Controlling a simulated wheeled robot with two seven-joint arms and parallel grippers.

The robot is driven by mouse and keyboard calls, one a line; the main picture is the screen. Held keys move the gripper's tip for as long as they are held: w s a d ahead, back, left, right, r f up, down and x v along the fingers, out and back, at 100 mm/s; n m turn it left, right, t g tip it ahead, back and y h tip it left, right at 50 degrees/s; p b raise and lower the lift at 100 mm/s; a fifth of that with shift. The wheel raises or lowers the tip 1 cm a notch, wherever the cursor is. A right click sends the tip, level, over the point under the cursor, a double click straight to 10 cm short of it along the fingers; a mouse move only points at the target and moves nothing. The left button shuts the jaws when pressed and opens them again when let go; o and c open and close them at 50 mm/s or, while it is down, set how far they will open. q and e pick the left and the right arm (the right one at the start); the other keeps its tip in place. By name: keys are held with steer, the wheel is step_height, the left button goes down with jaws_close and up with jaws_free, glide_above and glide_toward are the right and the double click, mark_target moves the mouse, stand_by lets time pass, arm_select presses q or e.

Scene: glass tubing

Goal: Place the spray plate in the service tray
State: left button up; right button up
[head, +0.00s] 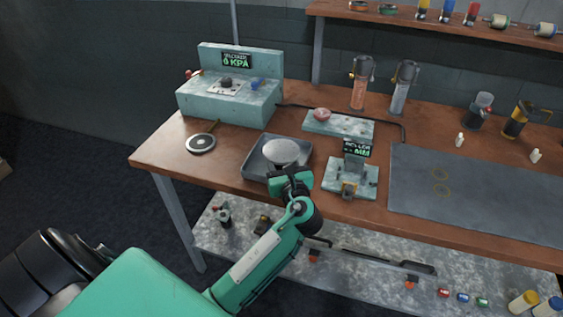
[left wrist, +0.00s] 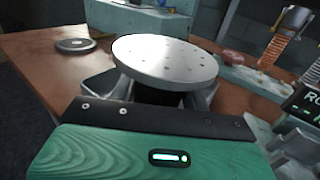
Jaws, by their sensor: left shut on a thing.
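The spray plate, a round pale metal disc with small holes, shows in the head view (head: 281,151) and large in the left wrist view (left wrist: 165,62). My left gripper (head: 287,172) is shut on it, holding it from the near side with its face up. In the left wrist view the plate hides most of the fingers. The service tray, a shallow square grey tray (head: 255,164), lies on the bench. In the head view the plate appears over the middle of this tray; its exact height above the floor is hard to tell. My right gripper is not in view.
A roller fixture (head: 366,181) stands just right of the tray. A box with a KPA display (head: 232,102) stands behind left, and a dark round disc (head: 201,143) lies at left. A pale block (head: 338,124) sits behind. A grey mat (head: 480,190) covers the right.

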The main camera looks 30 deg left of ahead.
arm_select(q)
steer(key=shift+f, duration=0.1)
steer(key=o, duration=0.8)
steer(key=shift+f, duration=0.15)
steer(key=o, duration=0.4)
